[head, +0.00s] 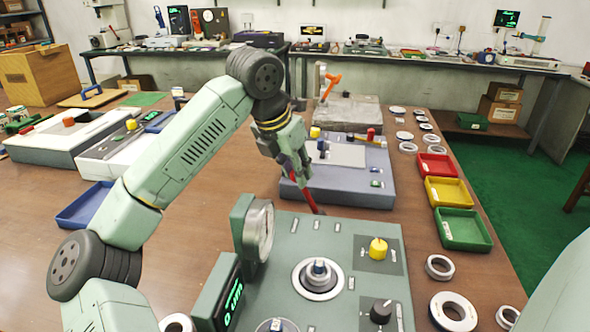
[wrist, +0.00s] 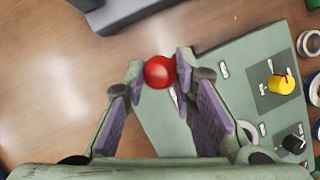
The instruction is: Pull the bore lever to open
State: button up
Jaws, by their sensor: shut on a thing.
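The bore lever shows as a red rod (head: 312,199) below my gripper in the head view, by the back edge of the green machine (head: 300,236). In the wrist view its round red knob (wrist: 160,72) sits between my fingertips, with a short grey stem showing beneath it. My gripper (head: 303,176) is shut on the knob; its purple-padded fingers (wrist: 160,75) flank the knob in the wrist view. A bearing ring (head: 318,279) sits on the spindle in the middle of the machine.
A dial gauge (head: 258,235) and a green-digit display (head: 228,297) stand at the machine's left. A yellow knob (head: 377,248) and a black knob (head: 381,311) are at its right. A grey machine (head: 350,190) stands behind. Red, yellow and green trays (head: 463,230) line the right.

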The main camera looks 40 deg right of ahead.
grip_shut()
